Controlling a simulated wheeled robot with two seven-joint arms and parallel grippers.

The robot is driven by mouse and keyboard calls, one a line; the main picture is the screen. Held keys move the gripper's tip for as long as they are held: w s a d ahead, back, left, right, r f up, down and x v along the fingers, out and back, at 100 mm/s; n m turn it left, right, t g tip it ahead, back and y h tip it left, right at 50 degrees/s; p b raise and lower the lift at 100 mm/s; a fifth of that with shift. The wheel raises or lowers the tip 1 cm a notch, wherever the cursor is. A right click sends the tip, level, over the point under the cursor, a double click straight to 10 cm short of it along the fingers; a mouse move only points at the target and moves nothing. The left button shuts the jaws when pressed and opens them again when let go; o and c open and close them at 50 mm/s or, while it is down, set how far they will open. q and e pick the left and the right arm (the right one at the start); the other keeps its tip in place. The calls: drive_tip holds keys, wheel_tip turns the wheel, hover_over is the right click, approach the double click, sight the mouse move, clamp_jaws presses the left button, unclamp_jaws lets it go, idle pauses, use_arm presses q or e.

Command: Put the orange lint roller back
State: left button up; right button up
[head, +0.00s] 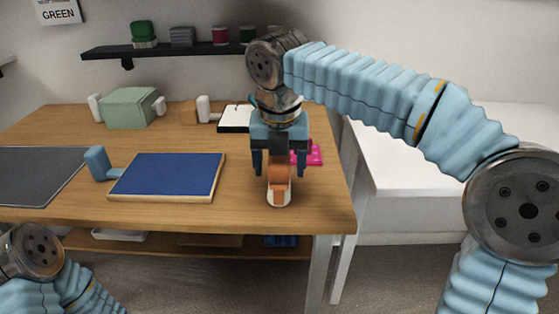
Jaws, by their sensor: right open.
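The orange lint roller (279,184) is near the front edge of the wooden table, towards its right end. Its orange part is uppermost, with a white part below. My right gripper (280,172) points down over it, with its two dark fingers apart on either side of the orange part. I cannot tell whether either finger touches it. The gripper hides some of the roller's upper part. My left gripper is out of view; only part of my left arm shows at the lower left.
A blue board (168,176) and a blue L-shaped object (97,163) lie to the left. A dark mat (38,172) is further left. A pink item (314,154) lies behind the gripper. A green box (130,108), an orange-brown block (188,112) and a notebook (235,117) stand further back.

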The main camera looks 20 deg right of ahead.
drive_tip(key=r, duration=0.4)
drive_tip(key=r+p, duration=0.1)
drive_tip(key=r, duration=0.3)
drive_tip(key=s+r+p, duration=0.1)
drive_tip(key=r, duration=0.3)
drive_tip(key=shift+s+a+r, duration=0.1)
drive_tip(key=shift+a+r, duration=0.15)
drive_tip(key=shift+r, duration=0.1)
drive_tip(key=shift+s+r, duration=0.15)
drive_tip(key=shift+r, duration=0.4)
